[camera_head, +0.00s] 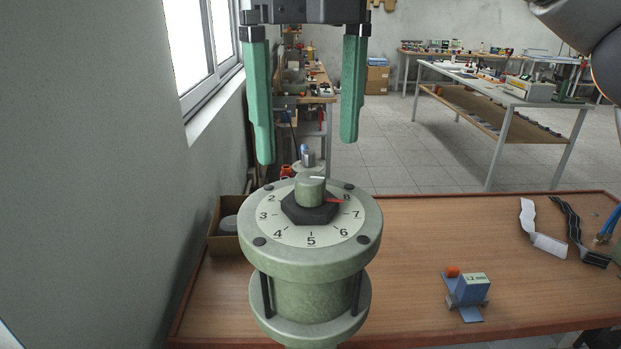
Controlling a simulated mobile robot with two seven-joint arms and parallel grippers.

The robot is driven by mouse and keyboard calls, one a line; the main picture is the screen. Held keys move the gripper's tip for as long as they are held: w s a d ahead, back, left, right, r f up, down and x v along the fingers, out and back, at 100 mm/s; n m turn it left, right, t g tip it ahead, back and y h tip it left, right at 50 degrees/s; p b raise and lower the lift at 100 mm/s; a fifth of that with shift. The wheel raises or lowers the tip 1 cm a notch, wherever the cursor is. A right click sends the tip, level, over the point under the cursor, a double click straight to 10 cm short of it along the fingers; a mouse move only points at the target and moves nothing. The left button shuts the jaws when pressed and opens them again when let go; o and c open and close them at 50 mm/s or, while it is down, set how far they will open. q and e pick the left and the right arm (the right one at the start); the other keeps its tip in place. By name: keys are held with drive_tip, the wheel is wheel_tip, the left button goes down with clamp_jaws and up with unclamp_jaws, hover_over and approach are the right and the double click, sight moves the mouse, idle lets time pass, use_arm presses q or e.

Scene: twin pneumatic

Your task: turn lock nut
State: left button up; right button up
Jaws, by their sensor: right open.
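A green cylindrical device (311,291) with a numbered white dial (285,231) stands upright at the front of the wooden table. A dark hexagonal lock nut (309,213) lies in the middle of the dial, around a green knob (310,190). A red pointer (334,199) beside the nut points near the 8. My right gripper (308,152) hangs from the top of the view with its two green fingers wide apart. The fingers are empty, and their tips appear above the dial, one on each side of the knob. My left gripper is not in view.
Strips and cables lie at the table's right end. An open cardboard box (222,243) is left of the device, near the grey wall (80,180).

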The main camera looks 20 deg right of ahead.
sight(310, 177)
drive_tip(key=shift+f, duration=3.15)
drive_tip(key=c, duration=1.4)
